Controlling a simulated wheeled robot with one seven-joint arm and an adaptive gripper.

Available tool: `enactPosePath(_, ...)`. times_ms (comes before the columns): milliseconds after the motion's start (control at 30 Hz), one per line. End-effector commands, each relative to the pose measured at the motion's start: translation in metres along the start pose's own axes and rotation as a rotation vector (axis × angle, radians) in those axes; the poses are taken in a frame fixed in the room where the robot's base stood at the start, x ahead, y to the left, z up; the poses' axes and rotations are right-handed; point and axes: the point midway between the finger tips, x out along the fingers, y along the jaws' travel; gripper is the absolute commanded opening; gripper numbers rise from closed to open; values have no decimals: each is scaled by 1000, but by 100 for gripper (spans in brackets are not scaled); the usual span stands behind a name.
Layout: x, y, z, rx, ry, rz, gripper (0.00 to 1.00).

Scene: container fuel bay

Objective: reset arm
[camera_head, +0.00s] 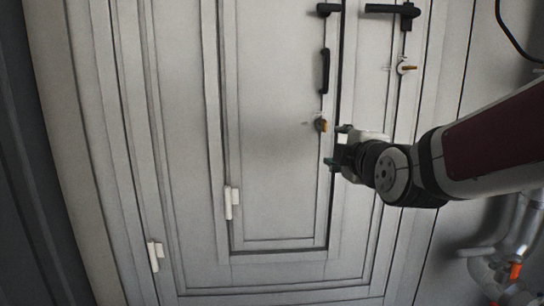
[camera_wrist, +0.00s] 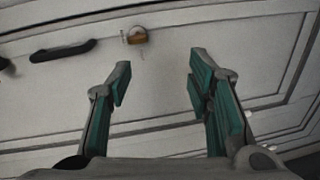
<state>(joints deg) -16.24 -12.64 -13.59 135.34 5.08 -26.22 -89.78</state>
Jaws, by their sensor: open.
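My gripper (camera_head: 338,148) is in front of the grey panelled door, at the right edge of its inner panel (camera_head: 275,180). In the wrist view my gripper (camera_wrist: 158,82) is open, with its two green-padded fingers apart and nothing between them. A small brass lock (camera_head: 321,125) sits on the inner panel, just up and left of the gripper in the head view. In the wrist view the brass lock (camera_wrist: 137,35) is beyond the fingertips, and no contact shows.
A black vertical handle (camera_head: 325,71) and a black latch (camera_head: 327,9) are above the lock. Another black lever (camera_head: 393,9) and a second lock (camera_head: 405,67) are to the right. White hinges (camera_head: 231,203) are at left. Pipes (camera_head: 510,240) stand at the lower right.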

Motion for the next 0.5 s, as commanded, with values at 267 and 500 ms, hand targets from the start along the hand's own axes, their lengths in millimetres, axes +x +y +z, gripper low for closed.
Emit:
enactPosePath(267, -77, -81, 4, 463, -93, -423, 47)
enactPosePath(500, -179, -149, 10, 822, -378, -753, 47)
